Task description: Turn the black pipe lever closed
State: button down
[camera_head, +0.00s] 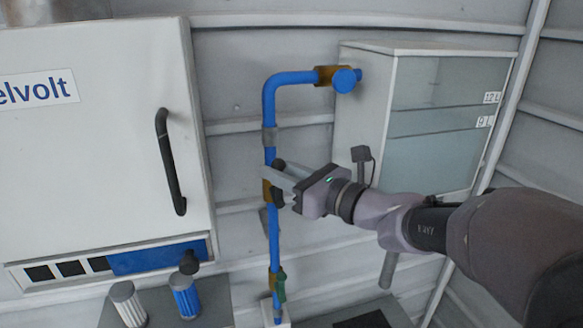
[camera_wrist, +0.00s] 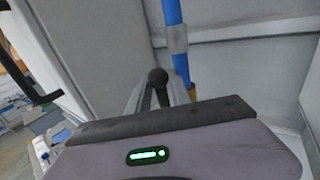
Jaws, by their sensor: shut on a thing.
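The black pipe lever (camera_wrist: 157,77) shows as a dark rounded knob between my fingers in the wrist view. In the head view a dark end (camera_head: 279,165) shows at my fingers, and the rest of the lever is mostly hidden. My gripper (camera_head: 275,182) is shut on the lever, beside the brass valve (camera_head: 267,190) on the upright blue pipe (camera_head: 273,232). The pipe also shows behind the knob in the wrist view (camera_wrist: 174,30). I cannot tell the lever's exact angle.
A white cabinet with a black handle (camera_head: 170,160) stands left. The grey hopper (camera_head: 365,110) with a clear front stands right, behind my arm. A green lever (camera_head: 282,287) sits lower on the pipe. White (camera_head: 127,303) and blue (camera_head: 185,295) cylinders stand at lower left.

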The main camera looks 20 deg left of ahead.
jog(key=shift+w+d+f, duration=0.1)
jog(key=w+d+f+m+t+h+b, duration=0.1)
jog(key=m+t, duration=0.5)
jog(key=m, duration=0.6)
jog(key=w+d+f+m+t+h+b, duration=0.2)
jog(key=d+f+m+t, duration=0.3)
jog(key=m, duration=0.7)
jog(key=shift+w+f+m+t+h+b, duration=0.35)
jog(key=shift+f+t+b, duration=0.2)
jog(key=shift+t, duration=0.75)
jog(key=shift+f, duration=0.1)
jog(key=c, duration=1.4)
grip_release()
